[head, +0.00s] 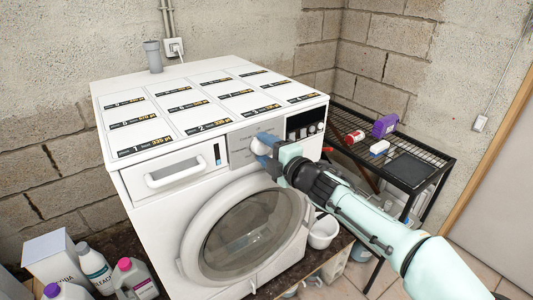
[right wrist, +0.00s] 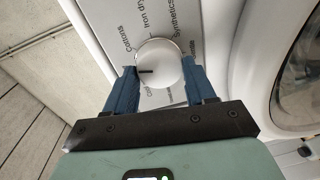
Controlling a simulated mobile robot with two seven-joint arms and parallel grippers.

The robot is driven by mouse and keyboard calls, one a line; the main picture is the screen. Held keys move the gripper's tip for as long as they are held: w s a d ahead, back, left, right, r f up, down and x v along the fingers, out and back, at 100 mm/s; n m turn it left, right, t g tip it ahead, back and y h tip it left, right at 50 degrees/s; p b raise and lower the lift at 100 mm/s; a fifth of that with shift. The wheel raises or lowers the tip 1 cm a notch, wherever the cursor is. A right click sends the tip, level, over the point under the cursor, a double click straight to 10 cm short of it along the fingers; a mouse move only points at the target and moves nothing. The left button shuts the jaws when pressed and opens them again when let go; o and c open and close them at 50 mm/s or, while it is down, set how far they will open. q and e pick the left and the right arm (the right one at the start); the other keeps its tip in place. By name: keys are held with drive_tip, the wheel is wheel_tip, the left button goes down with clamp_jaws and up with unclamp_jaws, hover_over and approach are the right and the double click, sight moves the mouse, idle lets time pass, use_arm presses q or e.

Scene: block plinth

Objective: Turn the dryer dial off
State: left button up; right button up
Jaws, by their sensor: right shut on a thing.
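The white dryer (head: 160,225) stands against the block wall with its round glass door closed. Its dial (head: 259,145) is on the grey control panel (head: 239,150) at the front top. In the right wrist view the round white dial (right wrist: 160,62) shows a dark pointer mark toward the left, with printed labels around it, among them "Cottons" and "Synthetics". My right gripper (head: 265,140) has its blue fingers on either side of the dial, shut on it; the wrist view shows the fingers (right wrist: 160,85) at its left and right edges. My left gripper is not in view.
Detergent bottles (head: 95,265) stand at the lower left. A white bucket (head: 323,232) sits by the dryer's right side.

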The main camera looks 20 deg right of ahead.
drive_tip(key=shift+f+n+b, duration=0.1)
drive_tip(key=shift+n+b, duration=0.2)
drive_tip(key=shift+n, duration=0.4)
drive_tip(key=shift+n+b, duration=0.3)
drive_tip(key=shift+n, duration=0.4)
drive_tip(key=o, duration=1)
drive_tip(key=shift+o, duration=0.2)
drive_tip(key=shift+s, duration=0.1)
drive_tip(key=shift+s+d, duration=0.15)
drive_tip(key=shift+s, duration=0.15)
drive_tip(key=v, duration=1.2)
drive_tip(key=shift+s, duration=0.25)
